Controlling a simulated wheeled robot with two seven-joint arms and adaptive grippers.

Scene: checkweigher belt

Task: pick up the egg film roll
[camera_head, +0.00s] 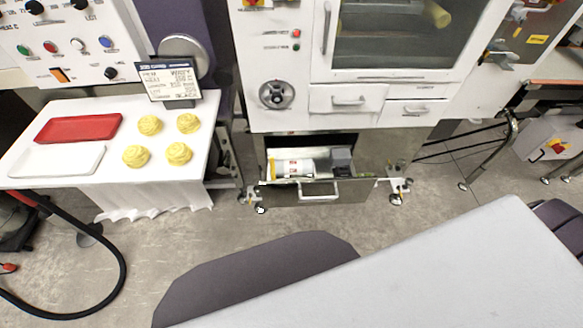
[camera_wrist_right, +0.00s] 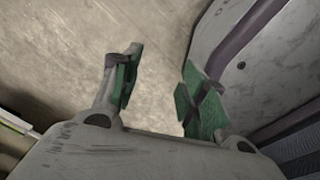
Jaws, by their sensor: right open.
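A white roll with a yellow left end and red print (camera_head: 293,168) lies on its side in an open drawer (camera_head: 322,198) low under the white machine. It looks like the egg film roll, but its print is too small to read. My right gripper (camera_wrist_right: 160,80) shows in the right wrist view, its green-padded fingers spread apart with only bare floor between them. No roll shows in that wrist view. Neither gripper shows in the head view.
A dark grey block (camera_head: 342,160) sits beside the roll in the drawer. To the left, a white table (camera_head: 75,170) holds a red tray (camera_head: 78,127), a white tray (camera_head: 55,161) and several yellow nests. Open floor lies before the drawer.

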